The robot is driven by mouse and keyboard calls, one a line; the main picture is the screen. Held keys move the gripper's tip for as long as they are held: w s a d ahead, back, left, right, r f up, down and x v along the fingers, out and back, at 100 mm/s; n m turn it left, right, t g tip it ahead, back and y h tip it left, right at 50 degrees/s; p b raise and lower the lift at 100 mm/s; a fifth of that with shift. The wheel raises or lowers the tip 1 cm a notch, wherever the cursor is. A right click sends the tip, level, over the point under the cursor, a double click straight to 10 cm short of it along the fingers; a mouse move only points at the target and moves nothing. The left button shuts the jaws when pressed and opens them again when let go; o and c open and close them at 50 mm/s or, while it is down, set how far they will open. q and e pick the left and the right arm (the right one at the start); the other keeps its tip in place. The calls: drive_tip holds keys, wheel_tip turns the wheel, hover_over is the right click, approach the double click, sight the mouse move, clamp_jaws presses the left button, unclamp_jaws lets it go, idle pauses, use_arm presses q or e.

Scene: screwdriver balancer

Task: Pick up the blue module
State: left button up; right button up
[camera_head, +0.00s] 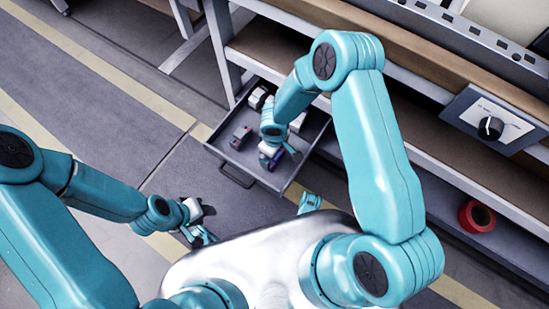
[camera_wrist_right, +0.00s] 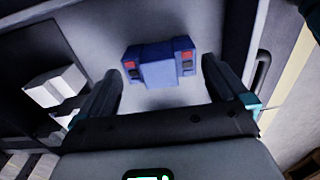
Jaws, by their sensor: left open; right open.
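The blue module (camera_wrist_right: 160,64) lies on the drawer floor in the right wrist view. It has dark and red patches at both ends and a block in its middle. My right gripper (camera_wrist_right: 163,88) is open, with one finger left of the module and one right of it. I see gaps between module and fingers. In the head view my right gripper (camera_head: 274,156) is down in the open drawer and largely covers that spot. My left gripper (camera_head: 202,222) is open and empty, outside the drawer at its lower left.
The drawer (camera_head: 291,184) is pulled out from the workbench; its walls surround the right gripper. A small dark module with red (camera_head: 240,138) lies in its left part. White blocks (camera_wrist_right: 57,88) lie near one side. A red roll (camera_head: 477,216) sits on the lower shelf.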

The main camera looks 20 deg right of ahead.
wheel_tip(320, 180, down, 2)
drive_tip(key=shift+f, duration=0.1)
drive_tip(key=c, duration=0.9)
drive_tip(key=shift+o, duration=0.2)
